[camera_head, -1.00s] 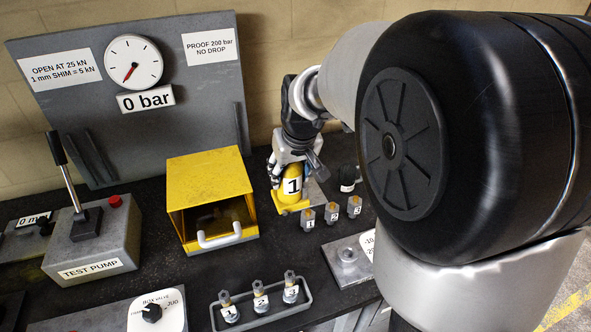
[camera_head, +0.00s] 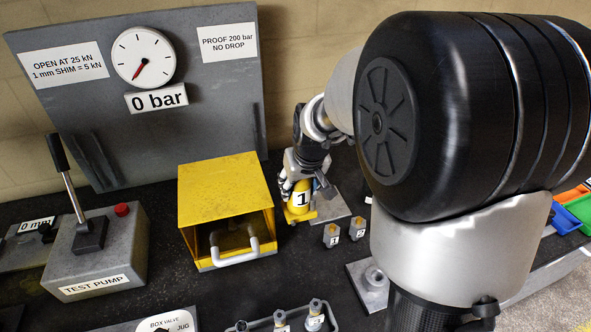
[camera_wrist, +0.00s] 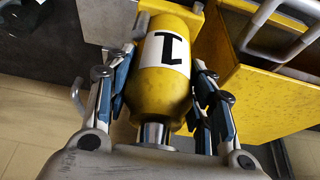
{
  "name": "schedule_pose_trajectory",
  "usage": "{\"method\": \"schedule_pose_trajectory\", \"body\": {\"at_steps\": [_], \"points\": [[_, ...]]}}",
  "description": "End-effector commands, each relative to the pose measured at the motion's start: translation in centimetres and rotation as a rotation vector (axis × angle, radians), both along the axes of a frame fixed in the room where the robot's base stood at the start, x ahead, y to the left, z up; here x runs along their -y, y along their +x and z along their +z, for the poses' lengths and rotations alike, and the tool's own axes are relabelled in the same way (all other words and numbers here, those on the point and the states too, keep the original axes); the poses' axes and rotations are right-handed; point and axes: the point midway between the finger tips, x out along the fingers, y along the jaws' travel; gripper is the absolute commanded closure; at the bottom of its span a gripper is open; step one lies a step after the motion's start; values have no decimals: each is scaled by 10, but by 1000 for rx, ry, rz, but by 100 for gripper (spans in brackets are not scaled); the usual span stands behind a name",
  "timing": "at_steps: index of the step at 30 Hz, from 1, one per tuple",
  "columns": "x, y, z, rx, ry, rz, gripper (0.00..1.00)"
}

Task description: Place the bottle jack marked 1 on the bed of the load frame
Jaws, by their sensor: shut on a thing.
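The yellow bottle jack marked 1 (camera_head: 300,198) is upright behind the small numbered fittings, just right of the yellow box-like housing (camera_head: 222,195). My gripper (camera_head: 300,180) is shut around the jack from above. In the wrist view, the blue-and-grey fingers (camera_wrist: 165,95) close on both sides of the jack's body (camera_wrist: 160,88), and its label shows. The housing is open at the front and has a pale handle; it also shows at the right of the wrist view (camera_wrist: 250,75). I cannot tell if it is the load frame, or whether the jack's base touches the bench.
A grey plate (camera_head: 328,207) lies right of the jack. Small numbered fittings (camera_head: 331,235) stand in front of it. A grey block with a round boss (camera_head: 375,280) is nearer. The test pump (camera_head: 95,255) stands at left. My arm hides the right side.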

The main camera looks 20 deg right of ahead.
Motion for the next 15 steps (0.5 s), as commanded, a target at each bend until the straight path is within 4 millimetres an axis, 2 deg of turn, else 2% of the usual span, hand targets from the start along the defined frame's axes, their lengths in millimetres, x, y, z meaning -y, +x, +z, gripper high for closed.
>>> {"method": "schedule_pose_trajectory", "body": {"at_steps": [3,9,15], "points": [[0,3,-23,9,-2,-1,100],[1,3,-57,11,-2,0,100],[1,3,-73,14,-2,-1,100]]}}
